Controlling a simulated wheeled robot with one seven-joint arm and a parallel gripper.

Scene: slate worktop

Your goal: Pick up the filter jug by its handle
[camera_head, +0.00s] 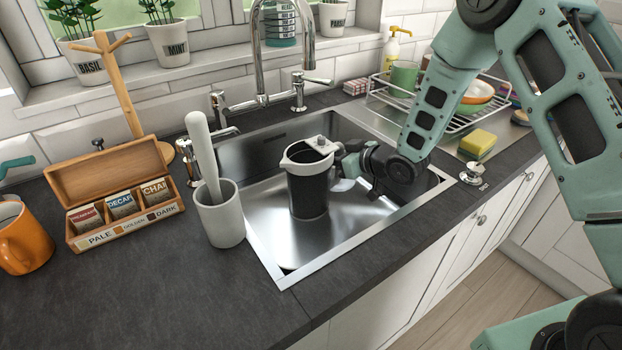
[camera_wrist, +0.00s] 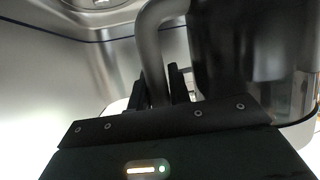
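The filter jug (camera_head: 308,190), dark-bodied with a pale rim and lid, is upright in the sink. Its body also fills the upper right of the wrist view (camera_wrist: 232,45). Its grey curved handle (camera_wrist: 151,50) runs down between the two fingers of my gripper (camera_wrist: 160,88). The fingers lie close against both sides of the handle, shut on it. In the head view, my gripper (camera_head: 345,163) reaches the jug from the right. I cannot tell whether the jug's base touches the sink floor.
The steel sink (camera_head: 262,232) walls surround the jug, and the tap (camera_head: 312,55) arches behind it. A mortar with pestle (camera_head: 219,215) stands left of the sink. A dish rack (camera_head: 450,118) and sponge (camera_head: 477,143) are at right. The front-left worktop is clear.

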